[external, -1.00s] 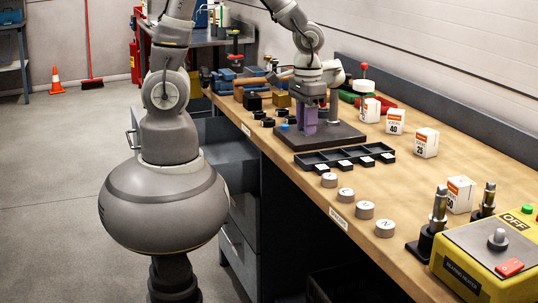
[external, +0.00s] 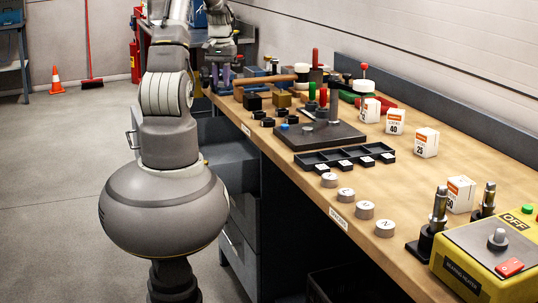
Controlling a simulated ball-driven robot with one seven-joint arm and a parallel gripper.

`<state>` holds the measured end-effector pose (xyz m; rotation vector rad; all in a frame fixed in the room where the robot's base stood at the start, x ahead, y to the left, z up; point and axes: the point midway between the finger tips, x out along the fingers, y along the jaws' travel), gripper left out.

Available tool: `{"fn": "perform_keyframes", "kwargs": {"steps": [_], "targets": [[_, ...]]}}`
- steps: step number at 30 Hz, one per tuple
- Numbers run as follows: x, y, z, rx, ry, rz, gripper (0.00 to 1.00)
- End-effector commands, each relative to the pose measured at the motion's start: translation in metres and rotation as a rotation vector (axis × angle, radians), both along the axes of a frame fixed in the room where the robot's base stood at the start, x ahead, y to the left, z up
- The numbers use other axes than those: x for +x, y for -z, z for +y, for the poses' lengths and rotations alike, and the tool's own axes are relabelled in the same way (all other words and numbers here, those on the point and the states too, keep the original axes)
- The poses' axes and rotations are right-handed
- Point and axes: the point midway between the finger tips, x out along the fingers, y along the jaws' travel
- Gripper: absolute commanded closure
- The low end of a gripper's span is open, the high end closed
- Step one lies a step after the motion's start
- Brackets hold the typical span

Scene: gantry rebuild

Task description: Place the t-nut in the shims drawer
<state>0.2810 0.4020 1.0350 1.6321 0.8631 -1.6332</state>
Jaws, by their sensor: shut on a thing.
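My gripper (external: 218,86), with purple fingers, is over the far left end of the workbench, beyond the wooden-handled hammer. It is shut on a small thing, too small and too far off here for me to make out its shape. I cannot pick out the t-nut by sight. A grey drawer (external: 232,158) stands pulled out below the bench's left edge. Another drawer front (external: 238,240) is lower down. I cannot read a shims label on either, and my own body hides part of them.
A dark plate with a post (external: 345,135) and a black divided tray (external: 345,156) lie mid-bench. Several white boxes (external: 425,142), grey discs (external: 364,210) and a yellow bearing heater (external: 485,255) stand nearer. Small black blocks (external: 267,122) line the left edge.

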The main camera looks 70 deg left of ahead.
Motion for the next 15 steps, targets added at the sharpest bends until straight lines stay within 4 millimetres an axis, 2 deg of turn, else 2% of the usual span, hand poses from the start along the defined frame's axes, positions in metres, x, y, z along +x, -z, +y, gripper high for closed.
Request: {"fn": "perform_keyframes", "kwargs": {"steps": [1, 3, 6, 15], "targets": [[-0.019, 0.001, 0.017, 0.0, -0.036, 0.0, 1.0], [-0.041, 0.001, 0.035, 0.001, -0.075, 0.0, 1.0], [-0.069, 0.002, 0.054, 0.0, -0.117, 0.0, 1.0], [-0.128, 0.003, 0.086, 0.001, -0.203, 0.001, 1.0]]}}
